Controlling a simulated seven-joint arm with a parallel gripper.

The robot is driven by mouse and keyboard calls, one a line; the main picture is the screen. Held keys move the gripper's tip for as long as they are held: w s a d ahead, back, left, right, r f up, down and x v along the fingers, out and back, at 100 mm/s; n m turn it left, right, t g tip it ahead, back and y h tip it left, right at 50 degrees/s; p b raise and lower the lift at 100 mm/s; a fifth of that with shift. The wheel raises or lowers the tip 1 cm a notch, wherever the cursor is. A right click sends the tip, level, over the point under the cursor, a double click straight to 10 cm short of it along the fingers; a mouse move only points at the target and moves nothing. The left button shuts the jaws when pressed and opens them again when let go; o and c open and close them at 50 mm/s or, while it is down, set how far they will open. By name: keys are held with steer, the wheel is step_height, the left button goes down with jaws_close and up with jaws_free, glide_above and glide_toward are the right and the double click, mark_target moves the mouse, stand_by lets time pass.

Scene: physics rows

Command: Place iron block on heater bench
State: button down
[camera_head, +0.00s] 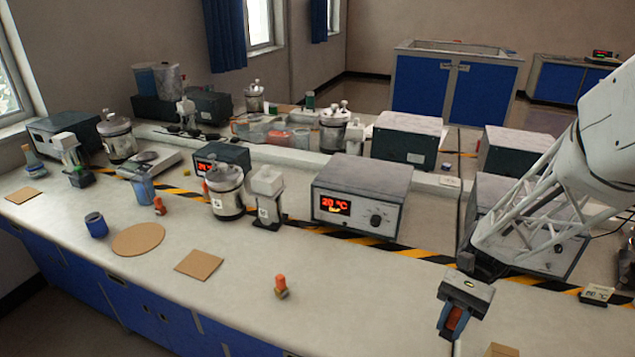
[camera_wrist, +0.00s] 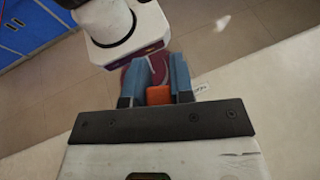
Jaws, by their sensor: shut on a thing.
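My gripper (camera_head: 454,322) is at the lower right in the head view, above the front part of the bench. Its blue fingers are shut on an orange-red piece (camera_head: 455,318), which also shows between the fingers in the wrist view (camera_wrist: 158,95). Most of the piece is hidden, so I cannot tell whether it is the iron block. A grey box (camera_head: 360,195) with a red "20 °C" display and a knob stands left of my gripper. I cannot tell which surface is the heater bench. A small orange-topped piece (camera_head: 281,286) stands on the bench, apart from my gripper.
Metal calorimeter-like cans (camera_head: 227,195) and a white-topped stand (camera_head: 267,200) are left of the display box. A square cork mat (camera_head: 199,265), a round mat (camera_head: 138,239) and a blue cup (camera_head: 96,225) lie farther left. The bench front between mats and gripper is mostly clear.

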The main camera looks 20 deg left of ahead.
steer(key=s+a+r+m+t+y, duration=0.1)
steer(key=a+r+m+t+y, duration=0.3)
steer(key=a, duration=0.4)
steer(key=s+a+r+m+t+y, duration=0.2)
steer(key=a+r+m+t, duration=0.1)
steer(key=a+m+t, duration=0.4)
steer(key=s+a+r+m+t+y, duration=0.1)
steer(key=a+r+m+t+y, duration=0.2)
steer(key=a, duration=0.6)
step_height(320, 180, down, 18)
steer(key=g, duration=0.1)
steer(key=shift+f+m+y, duration=0.15)
steer(key=shift+m+y, duration=0.15)
steer(key=shift+w, duration=0.2)
steer(key=w+a, duration=0.3)
steer(key=w, duration=0.1)
steer(key=w+a+f, duration=0.1)
steer(key=w+a, duration=0.6)
steer(key=w, duration=0.1)
steer(key=shift+a+f, duration=0.2)
steer(key=shift+f, duration=0.05)
steer(key=shift+f, duration=1.7)
